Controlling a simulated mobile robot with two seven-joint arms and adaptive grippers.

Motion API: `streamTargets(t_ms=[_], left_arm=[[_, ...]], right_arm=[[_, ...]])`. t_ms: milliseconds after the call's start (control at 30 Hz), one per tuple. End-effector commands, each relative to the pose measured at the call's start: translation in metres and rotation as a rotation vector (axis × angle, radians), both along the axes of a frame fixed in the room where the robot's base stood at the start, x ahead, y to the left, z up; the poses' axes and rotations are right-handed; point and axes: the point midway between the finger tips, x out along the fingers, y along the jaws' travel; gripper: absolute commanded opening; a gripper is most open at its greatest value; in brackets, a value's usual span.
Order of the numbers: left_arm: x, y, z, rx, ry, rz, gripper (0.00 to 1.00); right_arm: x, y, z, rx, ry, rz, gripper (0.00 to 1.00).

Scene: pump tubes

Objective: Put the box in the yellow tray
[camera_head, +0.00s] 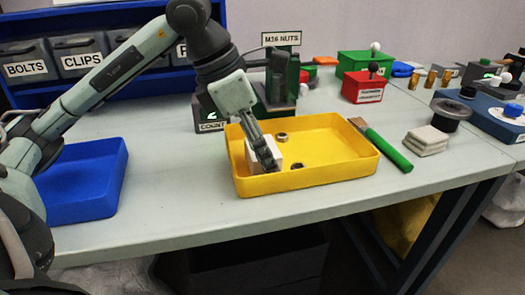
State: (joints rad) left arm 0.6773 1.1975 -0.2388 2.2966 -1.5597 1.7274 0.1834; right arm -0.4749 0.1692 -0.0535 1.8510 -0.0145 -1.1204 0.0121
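The yellow tray (335,173) stands on the table near its front edge, at the middle of the view. A white box (251,156) is inside the tray at its left end. My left gripper (267,160) reaches down into the tray from above, with a dark finger lying across the box's near side. The other finger is hidden, so I cannot tell whether the gripper grips the box or only stands around it. My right gripper is not in view.
Two nuts (281,136) lie in the tray. A blue tray (88,180) is at the left under my arm. A green-handled tool (388,146) and stacked pale pads (426,140) lie to the right. A counter and nut bin (276,88) stand behind. The front table strip is clear.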

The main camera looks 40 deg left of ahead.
Motion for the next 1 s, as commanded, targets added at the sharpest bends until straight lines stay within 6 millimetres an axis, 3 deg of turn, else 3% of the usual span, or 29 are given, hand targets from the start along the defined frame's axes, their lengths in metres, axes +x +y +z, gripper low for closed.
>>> streamTargets(t_ms=[467, 500, 533, 867, 1000], left_arm=[[0.000, 0.000, -0.009, 0.000, -0.001, 0.000, 0.39], [0.000, 0.000, -0.008, 0.000, -0.001, 0.000, 0.67], [0.000, 0.000, -0.008, 0.000, -0.001, 0.000, 0.71], [0.000, 0.000, -0.007, 0.000, -0.001, 0.000, 0.72], [-0.001, 0.003, 0.003, 0.000, -0.005, 0.002, 0.72]], right_arm=[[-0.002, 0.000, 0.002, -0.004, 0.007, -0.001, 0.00], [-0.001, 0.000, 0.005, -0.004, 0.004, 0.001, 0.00], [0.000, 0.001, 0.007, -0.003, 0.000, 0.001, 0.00], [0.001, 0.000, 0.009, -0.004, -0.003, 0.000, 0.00], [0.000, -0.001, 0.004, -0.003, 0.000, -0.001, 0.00]])
